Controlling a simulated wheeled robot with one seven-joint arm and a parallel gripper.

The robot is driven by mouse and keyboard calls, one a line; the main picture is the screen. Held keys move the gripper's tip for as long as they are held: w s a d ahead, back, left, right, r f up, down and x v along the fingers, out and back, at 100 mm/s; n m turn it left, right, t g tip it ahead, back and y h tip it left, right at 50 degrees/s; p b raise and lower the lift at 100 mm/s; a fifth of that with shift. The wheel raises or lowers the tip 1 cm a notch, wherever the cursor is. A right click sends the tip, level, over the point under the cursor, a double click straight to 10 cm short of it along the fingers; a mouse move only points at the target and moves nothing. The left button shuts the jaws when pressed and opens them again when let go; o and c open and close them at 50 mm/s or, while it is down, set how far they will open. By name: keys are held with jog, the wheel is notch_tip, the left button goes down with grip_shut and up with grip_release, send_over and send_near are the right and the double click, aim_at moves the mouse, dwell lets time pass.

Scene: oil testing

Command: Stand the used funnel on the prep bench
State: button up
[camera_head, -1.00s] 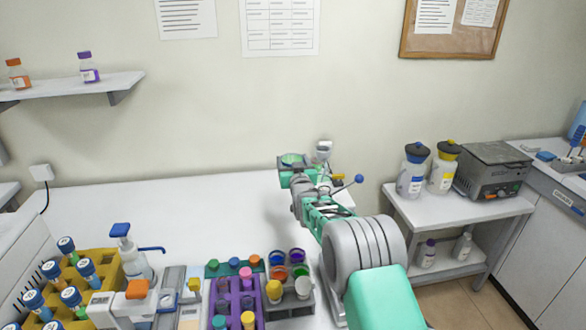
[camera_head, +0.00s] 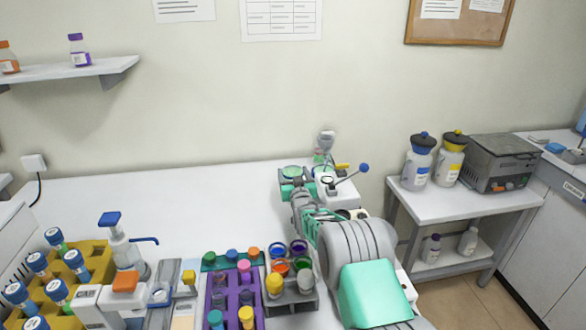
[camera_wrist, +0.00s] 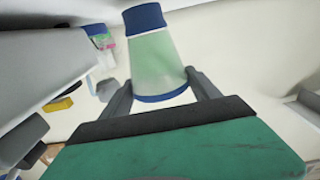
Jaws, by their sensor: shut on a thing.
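My gripper (camera_wrist: 160,88) is shut on the used funnel (camera_wrist: 152,62), a translucent pale-green cone with dark blue bands at both ends. In the wrist view the fingers flank its wide end, and its narrow end points away from the hand. In the head view my gripper (camera_head: 292,186) is over the back right part of the white bench (camera_head: 190,205), just left of a white device. A pale-green disc shows at the gripper there; I cannot tell if it is part of the funnel. Any gap between funnel and bench is unclear.
The white device (camera_head: 338,188) with a blue-knobbed lever stands close right of my gripper. Purple rack (camera_head: 232,292), yellow rack (camera_head: 90,262) and blue-topped dispenser (camera_head: 122,250) crowd the front. The bench's back left is clear. A side table (camera_head: 455,205) holds jars and a grey unit.

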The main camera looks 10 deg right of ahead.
jog(key=shift+f+b, duration=0.6)
jog(key=shift+b, duration=0.1)
dwell(0.3)
